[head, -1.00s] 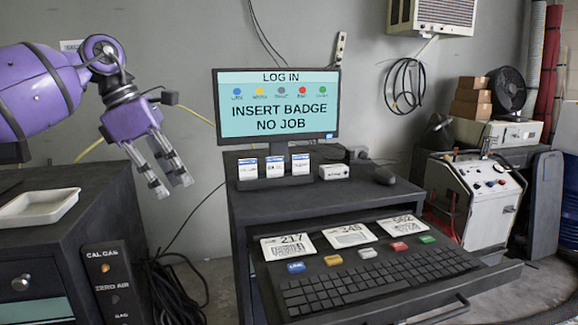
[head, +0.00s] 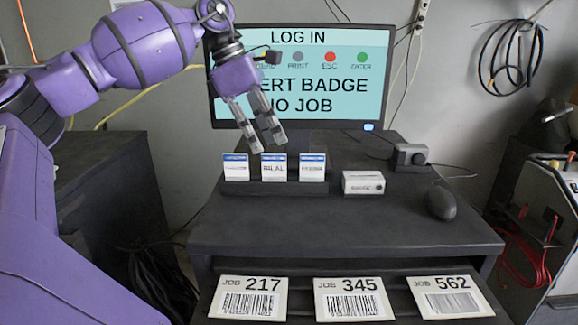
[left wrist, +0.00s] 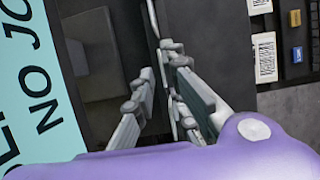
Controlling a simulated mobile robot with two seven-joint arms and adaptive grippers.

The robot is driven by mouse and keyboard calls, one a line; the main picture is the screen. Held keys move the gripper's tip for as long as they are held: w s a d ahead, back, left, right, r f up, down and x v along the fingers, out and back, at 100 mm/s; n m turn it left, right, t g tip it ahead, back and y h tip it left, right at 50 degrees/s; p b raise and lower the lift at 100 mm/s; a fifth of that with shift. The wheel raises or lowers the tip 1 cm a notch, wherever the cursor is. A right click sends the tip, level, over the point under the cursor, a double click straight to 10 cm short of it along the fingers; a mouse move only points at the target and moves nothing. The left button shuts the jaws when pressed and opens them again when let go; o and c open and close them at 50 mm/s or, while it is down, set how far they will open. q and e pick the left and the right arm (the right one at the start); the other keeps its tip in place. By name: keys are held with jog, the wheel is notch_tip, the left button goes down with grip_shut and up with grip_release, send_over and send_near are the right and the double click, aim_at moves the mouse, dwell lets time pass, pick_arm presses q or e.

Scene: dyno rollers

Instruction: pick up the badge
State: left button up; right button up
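Three white badges with blue top bands stand upright side by side in a dark rack (head: 275,188) on the desk: a left badge (head: 236,169), a middle badge (head: 274,168) and a right badge (head: 312,168). The middle one seems to read "BILAL"; the other names are too small to read. My left gripper (head: 266,147) is open and empty, pointing down in front of the monitor, with its fingertips just above the left and middle badges in the picture. In the left wrist view its spread fingers (left wrist: 162,70) show, and the badges are hard to make out. My right gripper is out of view.
The monitor (head: 345,85) stands close behind the gripper, showing "INSERT BADGE". A small white box (head: 363,182), a grey device (head: 409,156) and a mouse (head: 441,203) are right of the rack. Job cards, including 345 (head: 352,299), lie on the lower shelf. The desk front (head: 330,232) is clear.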

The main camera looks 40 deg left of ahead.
aim_at(274, 162)
pick_arm(q)
jog(key=shift+s+d+f, duration=0.1)
jog(key=shift+s+f, duration=0.05)
jog(key=shift+f, duration=0.4)
jog(key=shift+s+d+f, duration=0.1)
jog(key=shift+s+f, duration=0.05)
jog(key=shift+f, duration=0.35)
jog(key=x, duration=0.2)
jog(key=p+x, duration=0.1)
jog(key=x, duration=0.1)
jog(key=shift+w+a, duration=0.1)
jog(key=shift+a, duration=0.15)
jog(key=shift+w+d+f, duration=0.1)
jog(key=shift+w+f, duration=0.05)
jog(key=shift+f, duration=0.25)
grip_shut()
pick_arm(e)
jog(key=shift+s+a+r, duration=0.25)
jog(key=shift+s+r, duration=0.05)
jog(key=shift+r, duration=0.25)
pick_arm(q)
jog(key=shift+r, duration=0.1)
